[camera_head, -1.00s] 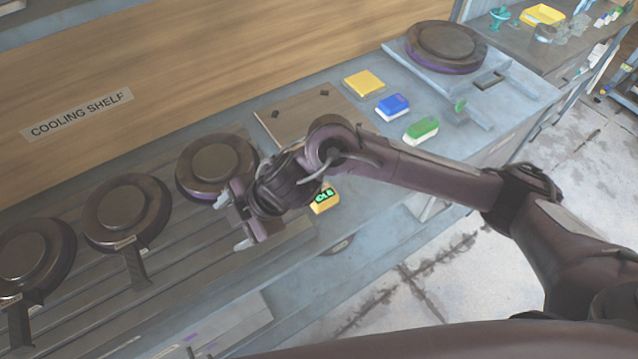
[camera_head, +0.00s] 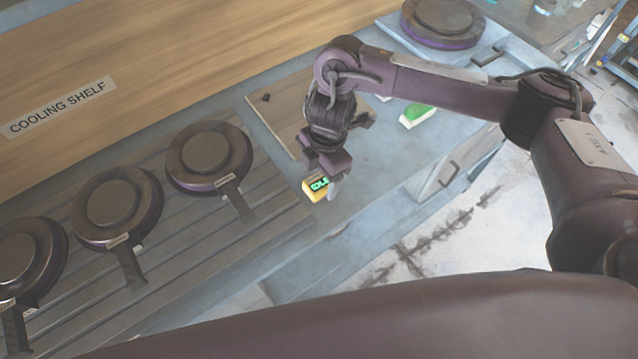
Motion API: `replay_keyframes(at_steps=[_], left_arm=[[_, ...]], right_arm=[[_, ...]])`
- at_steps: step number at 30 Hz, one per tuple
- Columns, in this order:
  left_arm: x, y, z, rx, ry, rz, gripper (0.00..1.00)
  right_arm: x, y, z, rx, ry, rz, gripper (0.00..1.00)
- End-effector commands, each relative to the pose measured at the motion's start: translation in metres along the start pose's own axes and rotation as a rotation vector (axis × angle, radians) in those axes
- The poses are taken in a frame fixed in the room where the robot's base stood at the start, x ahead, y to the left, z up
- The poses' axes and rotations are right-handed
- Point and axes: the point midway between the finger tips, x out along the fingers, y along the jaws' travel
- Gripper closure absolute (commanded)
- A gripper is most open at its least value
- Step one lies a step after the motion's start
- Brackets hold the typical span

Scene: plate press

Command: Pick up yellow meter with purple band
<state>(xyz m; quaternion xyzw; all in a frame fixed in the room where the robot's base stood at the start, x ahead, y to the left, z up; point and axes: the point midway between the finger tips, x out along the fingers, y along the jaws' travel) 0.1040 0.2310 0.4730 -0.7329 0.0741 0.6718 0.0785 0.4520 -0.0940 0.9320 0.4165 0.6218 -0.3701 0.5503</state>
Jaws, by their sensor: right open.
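The yellow meter (camera_head: 311,193) has a dark display with green characters and sits near the front edge of the grey bench. I cannot make out a purple band on it. My right gripper (camera_head: 323,177) is over the meter, pointing down, with its jaws open. One pale fingertip shows at the meter's right side; the other finger is hard to make out. I cannot tell whether the fingers touch the meter. My left gripper is not in view.
Several round dark plates with handles lie on the slatted cooling shelf (camera_head: 262,215) at left. A wooden board (camera_head: 272,116) lies behind the meter. A green-and-white block (camera_head: 416,115) is to the right. Another round plate (camera_head: 440,22) stands at the back right.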

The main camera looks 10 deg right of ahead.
Motion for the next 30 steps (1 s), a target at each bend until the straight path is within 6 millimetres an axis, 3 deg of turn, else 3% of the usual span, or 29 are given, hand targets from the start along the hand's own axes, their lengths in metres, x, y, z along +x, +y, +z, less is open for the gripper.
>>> replay_keyframes(at_steps=[5,14,25,30], left_arm=[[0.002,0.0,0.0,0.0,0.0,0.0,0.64],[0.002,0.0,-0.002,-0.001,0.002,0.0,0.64],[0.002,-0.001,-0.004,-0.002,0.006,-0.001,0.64],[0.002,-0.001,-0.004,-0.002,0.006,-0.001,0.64]], right_arm=[[0.023,-0.001,-0.001,0.001,0.002,-0.002,0.31],[0.026,0.0,0.0,-0.001,0.0,0.002,0.32],[0.026,-0.001,0.0,-0.001,0.0,0.002,0.81],[0.026,0.0,0.0,-0.001,0.0,0.002,0.82]])
